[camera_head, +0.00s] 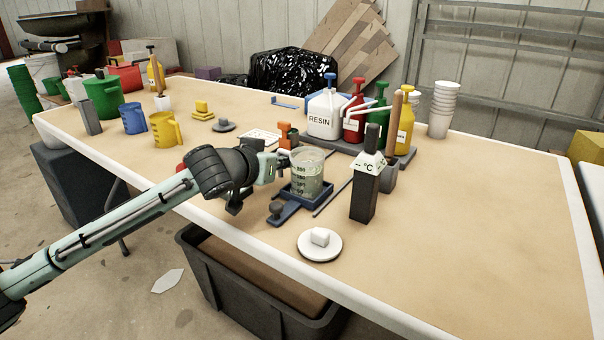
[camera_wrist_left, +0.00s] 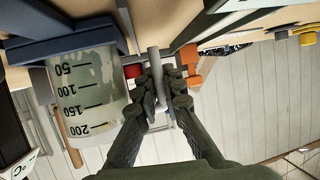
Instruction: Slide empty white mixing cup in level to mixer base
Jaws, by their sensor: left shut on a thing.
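The mixing cup (camera_head: 307,172) is translucent whitish with dark graduation marks. It stands upright at the blue mixer base (camera_head: 288,207), its lower part behind the base's rim. A dark knob sits on the base's front arm. In the left wrist view the cup (camera_wrist_left: 88,100) appears upside down against the blue base (camera_wrist_left: 70,42). My left gripper (camera_head: 280,163) is left of the cup. In the wrist view its fingers (camera_wrist_left: 165,103) are shut on a pale upright bar beside the cup, apparently its handle. Whether the cup is fully seated is hidden. My right gripper is not in view.
A dark thermometer post (camera_head: 363,195) stands right of the base, and a white dish (camera_head: 320,244) lies in front. Resin and other pump bottles (camera_head: 324,115) stand behind. An orange clamp-like thing (camera_head: 286,134) is behind the gripper. The table's right side is clear.

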